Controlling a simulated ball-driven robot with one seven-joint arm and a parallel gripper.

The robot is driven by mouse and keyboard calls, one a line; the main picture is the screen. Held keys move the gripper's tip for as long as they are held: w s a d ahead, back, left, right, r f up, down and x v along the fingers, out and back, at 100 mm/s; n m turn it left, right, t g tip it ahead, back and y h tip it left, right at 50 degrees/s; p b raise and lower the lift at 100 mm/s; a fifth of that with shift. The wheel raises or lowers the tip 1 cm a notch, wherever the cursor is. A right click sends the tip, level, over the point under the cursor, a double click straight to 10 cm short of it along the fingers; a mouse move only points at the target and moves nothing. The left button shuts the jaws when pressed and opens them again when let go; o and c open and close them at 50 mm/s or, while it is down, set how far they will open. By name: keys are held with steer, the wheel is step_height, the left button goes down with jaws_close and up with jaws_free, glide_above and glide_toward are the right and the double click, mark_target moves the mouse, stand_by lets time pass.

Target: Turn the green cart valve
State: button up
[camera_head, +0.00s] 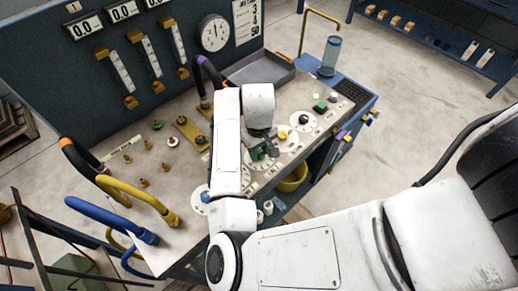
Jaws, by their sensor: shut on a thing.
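The cart (190,228) has a pale top with round white valve dials along its near right edge. My gripper (262,153) reaches down over the middle of this edge. It is shut on the green valve (254,155), of which only a small green part shows between the fingers and the dial. The gripper and arm hide most of the valve, so its angle cannot be told. A blue valve (205,196) sits on a dial to the left, beside my arm. A dark-knobbed valve (304,119) sits on a dial to the right.
Yellow hoses (135,195) and blue hoses (110,218) arch over the cart's left end. A grey tray (258,70) lies at the back. A gauge panel (110,60) stands behind. A yellow bucket (292,180) sits below the near edge. The floor at right is clear.

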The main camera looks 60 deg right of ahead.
steer(key=c, duration=0.4)
steer(key=shift+m, duration=0.4)
steer(key=m, duration=0.2)
steer(key=shift+m, duration=0.4)
steer(key=m, duration=0.3)
steer(key=shift+m, duration=0.3)
steer(key=m+b, duration=0.1)
steer(key=m, duration=0.2)
steer(key=shift+m, duration=0.3)
steer(key=shift+m+b, duration=0.4)
steer(key=shift+m, duration=1.3)
